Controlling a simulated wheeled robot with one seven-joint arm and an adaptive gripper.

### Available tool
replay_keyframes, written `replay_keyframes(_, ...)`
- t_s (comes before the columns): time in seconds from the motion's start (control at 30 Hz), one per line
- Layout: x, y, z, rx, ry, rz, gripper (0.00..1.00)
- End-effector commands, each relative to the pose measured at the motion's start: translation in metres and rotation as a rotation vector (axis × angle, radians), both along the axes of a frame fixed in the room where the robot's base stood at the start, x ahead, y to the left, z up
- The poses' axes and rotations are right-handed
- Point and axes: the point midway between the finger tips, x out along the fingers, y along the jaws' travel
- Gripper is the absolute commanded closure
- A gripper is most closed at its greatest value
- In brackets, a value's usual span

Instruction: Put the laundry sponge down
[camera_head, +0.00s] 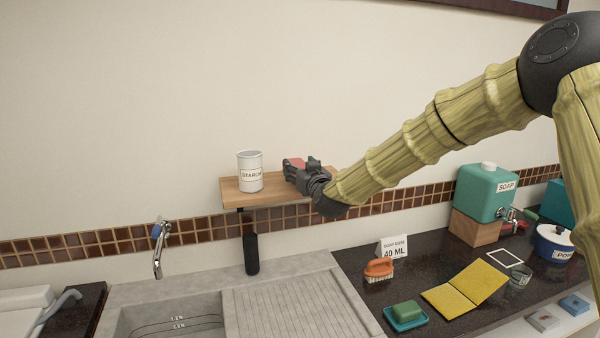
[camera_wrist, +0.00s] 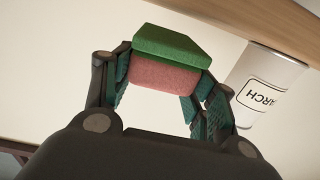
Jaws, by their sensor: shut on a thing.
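The laundry sponge (camera_wrist: 166,75) has a green layer and a pink layer. It sits between the two fingers of my gripper (camera_wrist: 160,85), which is shut on it. In the head view my gripper (camera_head: 300,172) is at the right part of a small wooden wall shelf (camera_head: 232,192), to the right of the starch can. A pink bit of the sponge (camera_head: 293,163) shows there, and the rest is hidden by my fingers. In the wrist view a gap of wall shows between the sponge and the shelf (camera_wrist: 250,22); I cannot tell its height above the board.
A white starch can (camera_head: 250,172) stands on the shelf, left of my gripper.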

Motion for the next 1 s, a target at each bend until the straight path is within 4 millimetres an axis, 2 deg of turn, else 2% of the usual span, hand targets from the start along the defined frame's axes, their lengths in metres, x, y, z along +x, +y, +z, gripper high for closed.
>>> replay_keyframes(0.2,0.000,0.000,-0.018,0.001,0.000,0.000,0.62)
replay_keyframes(0.6,0.000,0.000,-0.024,0.000,-0.001,0.000,0.62)
replay_keyframes(0.63,0.000,0.000,-0.022,0.000,-0.001,0.000,0.38)
replay_keyframes(0.73,0.000,0.000,-0.022,0.000,-0.001,0.000,0.21)
replay_keyframes(1.0,0.000,0.000,-0.022,0.000,-0.001,-0.001,0.21)
